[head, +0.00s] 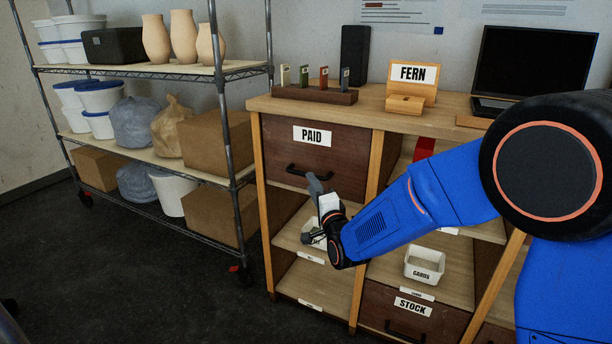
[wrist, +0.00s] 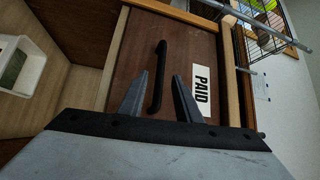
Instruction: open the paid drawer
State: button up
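The paid drawer (head: 340,150) is a dark wooden front under the desktop at the left, with a white PAID label (head: 312,135). It looks shut, flush with its frame. Its black bar handle (head: 309,172) is below the label; the drawer front (wrist: 185,45) and handle (wrist: 158,75) also show in the wrist view. My gripper (head: 314,187) is just in front of the handle's lower right side. In the wrist view my gripper (wrist: 160,88) is open, with the handle's near end appearing between its two fingers. I cannot tell whether they touch it.
A wire shelf rack (head: 232,125) with boxes and bags stands close on the left. Below the drawer are open shelves, a CARDS tray (head: 424,265) and a STOCK drawer (head: 385,322). The desktop holds a FERN sign (head: 413,75) and a laptop (head: 533,65). The floor in front is clear.

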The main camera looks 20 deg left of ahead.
jog(key=x, duration=0.6)
jog(key=shift+w+a, duration=0.2)
jog(key=shift+w, duration=0.05)
grip_shut()
